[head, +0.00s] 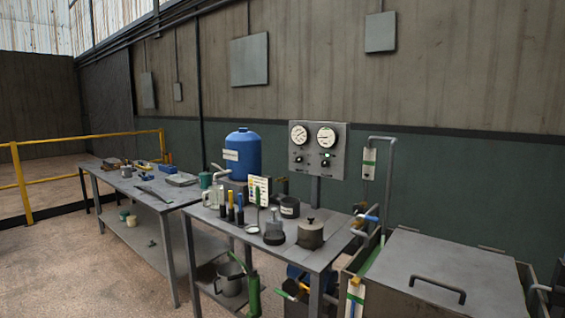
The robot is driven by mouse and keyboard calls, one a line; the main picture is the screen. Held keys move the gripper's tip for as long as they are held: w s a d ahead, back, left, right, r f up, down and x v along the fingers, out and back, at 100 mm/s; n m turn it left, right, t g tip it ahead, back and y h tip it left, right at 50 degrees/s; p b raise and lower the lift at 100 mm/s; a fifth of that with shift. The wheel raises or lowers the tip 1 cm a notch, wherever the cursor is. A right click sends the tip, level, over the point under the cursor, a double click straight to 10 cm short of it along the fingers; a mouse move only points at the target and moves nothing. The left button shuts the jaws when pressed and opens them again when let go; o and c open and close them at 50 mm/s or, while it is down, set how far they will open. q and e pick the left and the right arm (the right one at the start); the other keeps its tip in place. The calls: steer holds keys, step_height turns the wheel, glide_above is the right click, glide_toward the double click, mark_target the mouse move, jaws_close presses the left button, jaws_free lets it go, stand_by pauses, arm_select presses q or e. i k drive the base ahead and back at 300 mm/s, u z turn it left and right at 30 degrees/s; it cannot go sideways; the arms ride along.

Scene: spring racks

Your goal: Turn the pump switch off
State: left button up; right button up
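A grey control panel (308,168) stands on a post behind the nearer workbench. It bears two round white gauges, a left gauge (299,134) and a right gauge (326,137). Below the gauges are small dark controls, a left control (299,160) and a right control (325,163). A small green light shows near the right control. The labels are too small to read, so I cannot tell which control is the pump switch or how it is set. Neither of my grippers is in view.
A large lidded grey tank (440,262) with pipes is at the right. A farther bench and yellow railing (85,138) are left. Floor is clear at front left.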

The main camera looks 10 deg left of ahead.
mark_target(325, 164)
steer(key=u, duration=0.1)
steer(key=i, duration=0.95)
steer(key=z, duration=0.25)
